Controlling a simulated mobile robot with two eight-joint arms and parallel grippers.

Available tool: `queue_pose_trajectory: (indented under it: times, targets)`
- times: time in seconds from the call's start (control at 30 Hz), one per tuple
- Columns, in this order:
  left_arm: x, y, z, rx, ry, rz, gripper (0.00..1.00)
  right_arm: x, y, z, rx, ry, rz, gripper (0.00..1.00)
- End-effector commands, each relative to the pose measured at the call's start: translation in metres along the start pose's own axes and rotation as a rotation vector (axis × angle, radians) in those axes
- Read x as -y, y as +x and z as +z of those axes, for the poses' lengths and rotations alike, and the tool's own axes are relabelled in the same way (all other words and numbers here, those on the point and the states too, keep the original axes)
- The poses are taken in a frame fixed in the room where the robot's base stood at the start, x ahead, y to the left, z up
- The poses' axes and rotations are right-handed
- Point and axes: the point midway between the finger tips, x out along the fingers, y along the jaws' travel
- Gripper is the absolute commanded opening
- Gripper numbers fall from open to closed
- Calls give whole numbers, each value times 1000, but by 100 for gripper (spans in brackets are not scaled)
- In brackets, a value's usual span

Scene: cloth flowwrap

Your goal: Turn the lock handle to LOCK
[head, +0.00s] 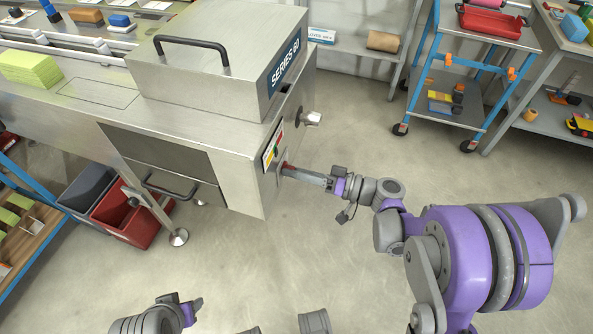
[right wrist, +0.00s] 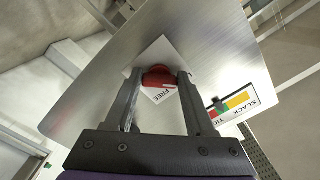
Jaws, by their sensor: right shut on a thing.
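The red lock handle (right wrist: 158,80) sits on a white plate on the machine's steel end panel in the right wrist view. The word FREE (right wrist: 165,97) shows on the plate beside it; no word LOCK is readable. My right gripper (right wrist: 159,74) is shut on the handle, one finger on each side. In the head view the red handle (head: 286,166) shows only as a small patch at the fingertips of my right gripper (head: 291,171). My left gripper (head: 192,306) is low in the head view, away from the machine; its jaw opening is unclear.
A label with coloured bands (head: 272,148) is on the same end panel; it reads SLACK in the right wrist view (right wrist: 237,102). A metal knob (head: 312,118) projects farther back. A red bin (head: 130,215) stands under the machine.

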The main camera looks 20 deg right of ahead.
Motion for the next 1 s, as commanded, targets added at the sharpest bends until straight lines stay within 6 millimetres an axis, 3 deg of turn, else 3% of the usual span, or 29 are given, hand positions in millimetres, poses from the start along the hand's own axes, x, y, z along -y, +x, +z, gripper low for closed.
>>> queue_pose_trajectory:
  times: [0.57,0.6,0.73,1.0]
  targets:
    - [0,-1,0,0,0,0,50,0,0,0,-1,-29,0,0]
    - [0,-1,0,0,0,0,50,0,0,0,-1,-29,0,62]
    - [0,-1,0,0,0,0,50,0,0,0,-1,-28,0,85]
    - [0,-1,0,0,0,0,50,0,0,0,0,-28,0,85]
